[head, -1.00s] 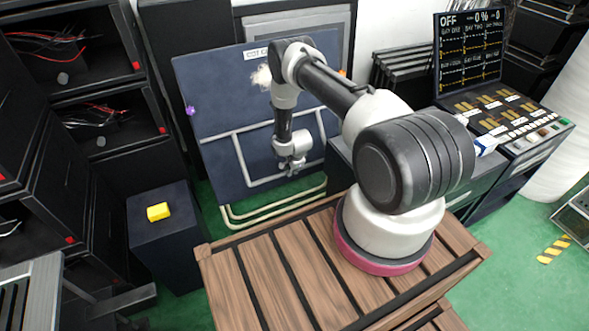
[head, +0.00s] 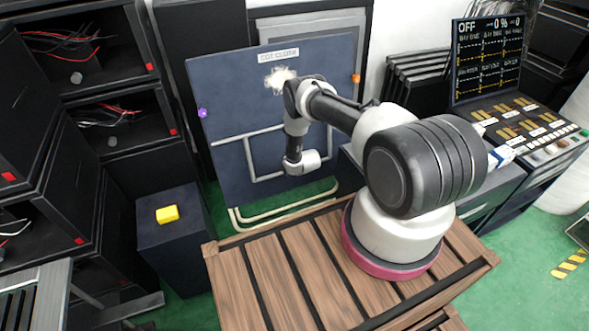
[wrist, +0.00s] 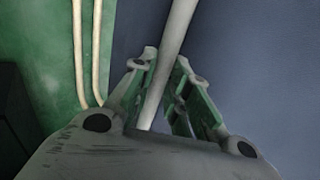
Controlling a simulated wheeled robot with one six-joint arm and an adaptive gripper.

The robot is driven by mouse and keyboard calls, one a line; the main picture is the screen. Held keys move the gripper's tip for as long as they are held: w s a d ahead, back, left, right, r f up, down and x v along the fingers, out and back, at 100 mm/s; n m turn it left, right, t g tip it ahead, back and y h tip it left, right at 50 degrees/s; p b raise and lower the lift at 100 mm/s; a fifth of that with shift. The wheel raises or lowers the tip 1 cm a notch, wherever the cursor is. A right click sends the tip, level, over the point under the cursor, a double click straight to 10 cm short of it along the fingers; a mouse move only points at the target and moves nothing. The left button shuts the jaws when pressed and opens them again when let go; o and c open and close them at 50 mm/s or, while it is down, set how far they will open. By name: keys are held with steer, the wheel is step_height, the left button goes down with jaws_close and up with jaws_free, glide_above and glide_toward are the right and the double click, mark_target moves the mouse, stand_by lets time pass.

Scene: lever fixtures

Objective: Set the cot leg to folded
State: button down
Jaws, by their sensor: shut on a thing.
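The cot leg (head: 248,158) is a pale grey U-shaped bar lying along the face of the dark blue cot panel (head: 230,95), labelled COT CLOTH. It hangs down from a horizontal rail. In the wrist view a pale bar of the leg (wrist: 172,50) runs between the fingers of my gripper (wrist: 163,62), which is shut on it. In the head view my wrist is in front of the lower part of the leg and hides my fingers and part of the bar.
Cream tubes (head: 285,205) curve below the panel, just above the slatted wooden platform (head: 270,270). A dark box with a yellow block (head: 167,214) stands left. A control console (head: 530,130) stands right. Green floor shows between them.

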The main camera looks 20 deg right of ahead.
steer(key=shift+s+f, duration=0.2)
steer(key=shift+s, duration=0.05)
steer(key=c, duration=1.6)
jaws_free()
steer(key=shift+f, duration=0.1)
steer(key=shift+o, duration=1.2)
steer(key=shift+w, duration=0.2)
steer(key=shift+r, duration=0.2)
steer(key=v, duration=1.2)
